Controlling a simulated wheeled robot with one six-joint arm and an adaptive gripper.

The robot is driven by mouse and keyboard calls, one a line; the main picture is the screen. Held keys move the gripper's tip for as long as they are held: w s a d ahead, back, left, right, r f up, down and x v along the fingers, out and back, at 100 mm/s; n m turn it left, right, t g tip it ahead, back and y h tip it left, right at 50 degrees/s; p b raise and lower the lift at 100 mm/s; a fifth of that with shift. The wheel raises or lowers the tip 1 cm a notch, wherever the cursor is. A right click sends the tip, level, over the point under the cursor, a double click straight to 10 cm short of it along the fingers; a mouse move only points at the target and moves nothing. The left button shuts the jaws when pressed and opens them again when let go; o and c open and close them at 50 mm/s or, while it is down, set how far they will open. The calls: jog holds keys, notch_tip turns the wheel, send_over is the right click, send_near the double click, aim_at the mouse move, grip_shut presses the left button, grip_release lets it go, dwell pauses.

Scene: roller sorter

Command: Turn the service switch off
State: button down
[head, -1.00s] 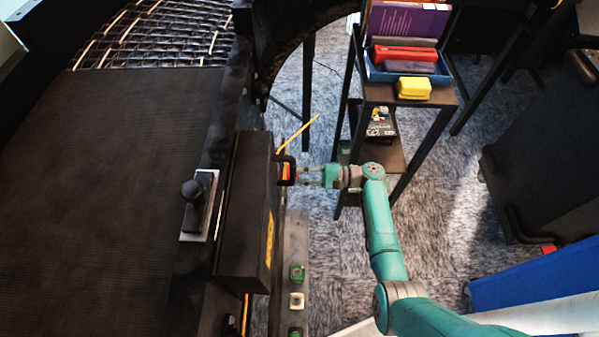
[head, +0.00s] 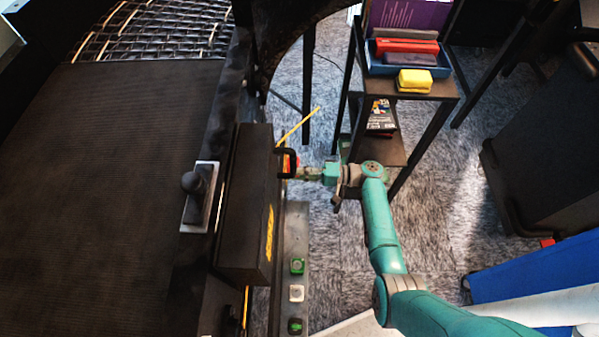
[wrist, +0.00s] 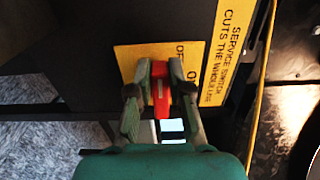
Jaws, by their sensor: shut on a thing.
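The service switch has a red handle (wrist: 161,93) on a yellow plate (wrist: 136,66) in the wrist view. The plate is marked ON and OFF, partly hidden by my fingers. My gripper (wrist: 160,70) is shut on the red handle, one finger on each side. The handle lies upright in the wrist picture; which mark it points to I cannot tell. In the head view my gripper (head: 304,172) is at the right side of the dark box (head: 245,205), and only a bit of red shows beside a black loop (head: 288,163).
A panel with several buttons (head: 296,266) hangs below and right of the box. A thin yellow rod or cable (head: 298,125) passes close to my gripper. A shelf stand (head: 415,95) with a yellow block (head: 414,80) stands behind my arm.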

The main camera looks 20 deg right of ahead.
jog(key=shift+f, duration=0.1)
dwell(0.3)
jog(key=c, duration=1.1)
grip_release()
jog(key=v, duration=1.2)
